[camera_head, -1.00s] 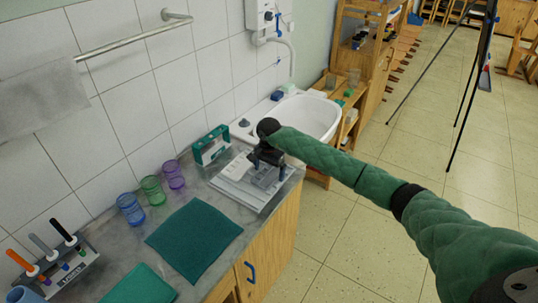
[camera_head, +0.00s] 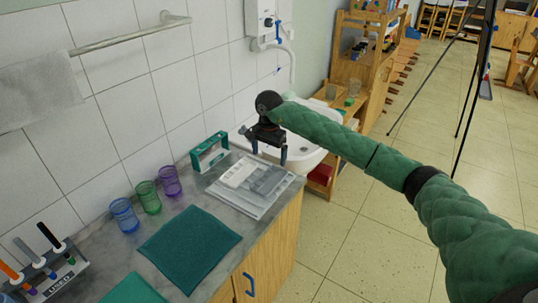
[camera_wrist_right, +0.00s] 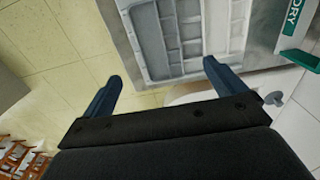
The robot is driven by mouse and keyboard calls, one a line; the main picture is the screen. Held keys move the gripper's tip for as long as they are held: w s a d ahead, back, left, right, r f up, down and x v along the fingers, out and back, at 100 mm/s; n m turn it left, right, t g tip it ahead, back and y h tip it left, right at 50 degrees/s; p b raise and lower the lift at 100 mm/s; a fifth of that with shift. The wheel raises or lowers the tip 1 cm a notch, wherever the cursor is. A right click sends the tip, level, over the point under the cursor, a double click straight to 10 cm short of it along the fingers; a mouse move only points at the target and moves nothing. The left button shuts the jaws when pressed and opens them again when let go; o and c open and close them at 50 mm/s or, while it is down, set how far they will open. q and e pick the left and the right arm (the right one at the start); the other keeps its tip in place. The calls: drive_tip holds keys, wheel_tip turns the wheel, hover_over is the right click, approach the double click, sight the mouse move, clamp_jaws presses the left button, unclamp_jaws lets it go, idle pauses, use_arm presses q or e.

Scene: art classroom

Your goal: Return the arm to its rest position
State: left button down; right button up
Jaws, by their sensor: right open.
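My right arm (camera_head: 345,143), in a green quilted sleeve, comes in from the right in the head view. Its gripper (camera_head: 269,155) is above and just beyond the far right end of the counter, in front of the white sink. In the right wrist view the two blue fingers (camera_wrist_right: 163,82) are spread apart with nothing between them. The grey tray (camera_head: 262,209) with compartments lies on the counter below the gripper, and it also shows in the right wrist view (camera_wrist_right: 134,40). My left gripper is not in view.
A teal-and-white box (camera_head: 210,152) stands behind the tray. Blue, green and purple cups (camera_head: 126,215) line the wall side. A dark teal cloth (camera_head: 190,246) lies flat on the counter. The white sink (camera_head: 305,156) is close behind the gripper. Open floor (camera_head: 345,235) lies to the right.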

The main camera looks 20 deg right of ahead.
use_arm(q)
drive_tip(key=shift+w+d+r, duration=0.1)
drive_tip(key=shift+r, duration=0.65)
use_arm(e)
drive_tip(key=shift+r, duration=0.6)
